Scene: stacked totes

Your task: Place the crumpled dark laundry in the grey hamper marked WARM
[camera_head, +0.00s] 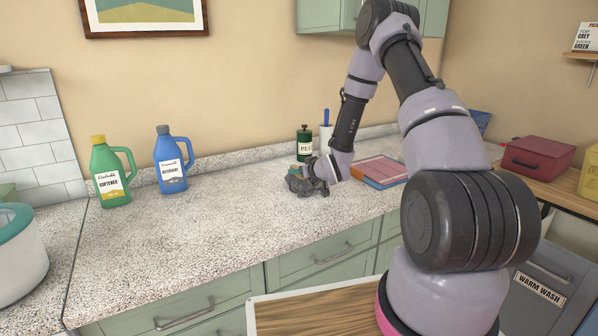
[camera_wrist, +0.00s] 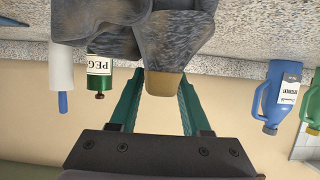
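The crumpled dark grey laundry (camera_head: 306,187) is on or just above the speckled counter, at the end of my arm. In the wrist view the laundry (camera_wrist: 165,32) fills the top middle, with a tan patch at its near edge. My gripper (camera_wrist: 162,88) has its two green fingers apart, one on each side of that tan patch. In the head view my gripper (camera_head: 302,172) is right at the laundry. I cannot tell whether the fingers press on it. The grey hamper (camera_head: 533,308) labelled WARM WASH stands at the lower right, partly behind my arm.
A green softener jug (camera_head: 110,178) and a blue detergent jug (camera_head: 171,165) stand at the back left. A dark green bottle (camera_head: 304,143) and a white roll (camera_head: 326,138) stand behind the laundry. A red-and-blue flat item (camera_head: 380,171) lies to its right. The counter's left-centre is clear.

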